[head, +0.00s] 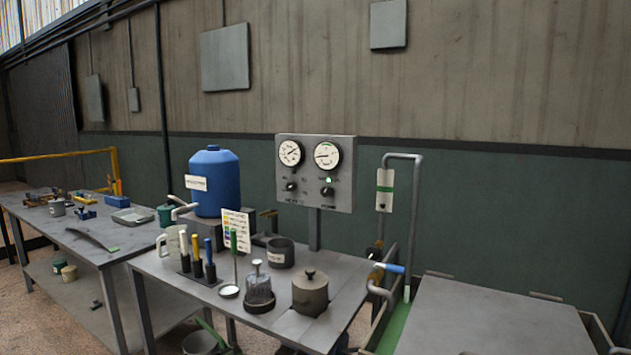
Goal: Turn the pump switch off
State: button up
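A grey control panel (316,203) stands on a post behind the middle table. It carries two round white gauges, a left one (290,153) and a right one (327,155). Below them are two dark knobs, a left knob (291,186) and a right knob (327,191). A small green light (328,180) glows just above the right knob. The labels under the knobs are too small to read surely, so I cannot tell which knob is the pump switch. My gripper is not in view.
The middle table (180,269) holds a lidded grey pot (310,292), a glass jar (259,289), a dark cup (280,252) and colored-handled tools (209,260). A blue tank (215,182) stands behind. A blue-handled valve (391,268) and pipe are at right. The air before the panel is clear.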

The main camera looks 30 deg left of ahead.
aim_at(325, 191)
jog(key=i+j, duration=0.3)
jog(key=j, duration=0.2)
jog(key=i+j+u, duration=0.15)
jog(key=j, duration=0.35)
jog(key=i+j, duration=0.45)
jog(key=j+u, duration=0.05)
